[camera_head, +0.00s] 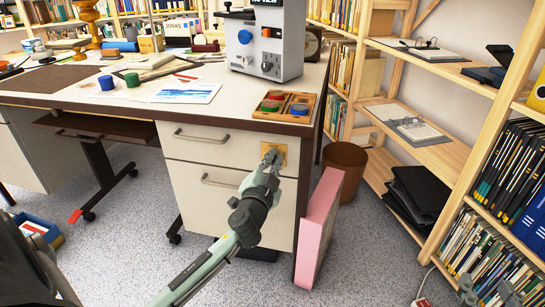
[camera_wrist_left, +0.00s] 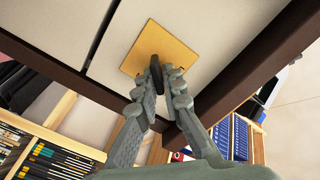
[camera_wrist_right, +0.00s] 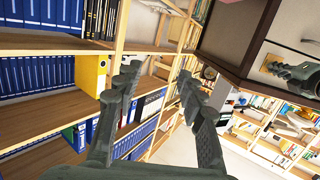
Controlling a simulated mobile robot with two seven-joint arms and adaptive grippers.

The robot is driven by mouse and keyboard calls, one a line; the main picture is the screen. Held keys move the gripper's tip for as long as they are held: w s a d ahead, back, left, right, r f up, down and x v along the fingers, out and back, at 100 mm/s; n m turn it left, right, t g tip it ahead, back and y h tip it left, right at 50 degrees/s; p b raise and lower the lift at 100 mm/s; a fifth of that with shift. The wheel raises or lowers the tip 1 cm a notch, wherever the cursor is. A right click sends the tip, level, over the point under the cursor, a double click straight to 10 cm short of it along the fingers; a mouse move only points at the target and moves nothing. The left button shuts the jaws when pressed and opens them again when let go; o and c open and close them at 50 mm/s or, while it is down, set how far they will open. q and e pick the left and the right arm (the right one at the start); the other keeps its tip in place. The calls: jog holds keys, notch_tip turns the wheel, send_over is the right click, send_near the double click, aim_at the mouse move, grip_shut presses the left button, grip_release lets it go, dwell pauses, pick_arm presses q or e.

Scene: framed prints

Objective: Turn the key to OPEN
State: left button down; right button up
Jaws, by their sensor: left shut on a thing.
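A square brass-coloured plate (camera_head: 280,148) is on the upper right of the desk's drawer front; it also shows in the left wrist view (camera_wrist_left: 143,50). A dark key (camera_wrist_left: 157,82) stands out from the middle of the plate. My left gripper (camera_head: 270,160) is at the plate, its fingertips closed around the key's sides in the left wrist view (camera_wrist_left: 158,78). Any OPEN mark on the plate is not readable, and the gripper hides part of it. My right gripper (camera_wrist_right: 157,85) is open and empty, away from the desk front, facing shelves.
The desk (camera_head: 235,142) carries a grey-white device (camera_head: 265,45) and a wooden tray (camera_head: 300,97) with coloured discs. A pink panel (camera_head: 318,225) leans by the desk's right side, near a brown bin (camera_head: 344,165). Wooden shelves (camera_head: 440,155) fill the right. Carpet in front is mostly clear.

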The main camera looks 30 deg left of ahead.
pick_arm(q)
jog(key=m, duration=0.2)
jog(key=m+p, duration=0.1)
jog(key=m, duration=0.4)
jog(key=shift+d+f+m+p, duration=0.2)
jog(key=shift+f+m+p, duration=0.1)
jog(key=shift+m+p, duration=0.1)
jog(key=shift+f+m, duration=0.15)
jog(key=shift+m, duration=0.85)
pick_arm(e)
jog(key=s+d+f+g+h, duration=0.3)
jog(key=d+f, duration=0.4)
jog(key=f, duration=0.3)
jog(key=shift+s+d+m+g+h, duration=0.4)
jog(key=shift+s+g, duration=0.3)
jog(key=shift+g, duration=0.7)
pick_arm(q)
jog(key=c, duration=1.7)
grip_release()
jog(key=v, duration=1.2)
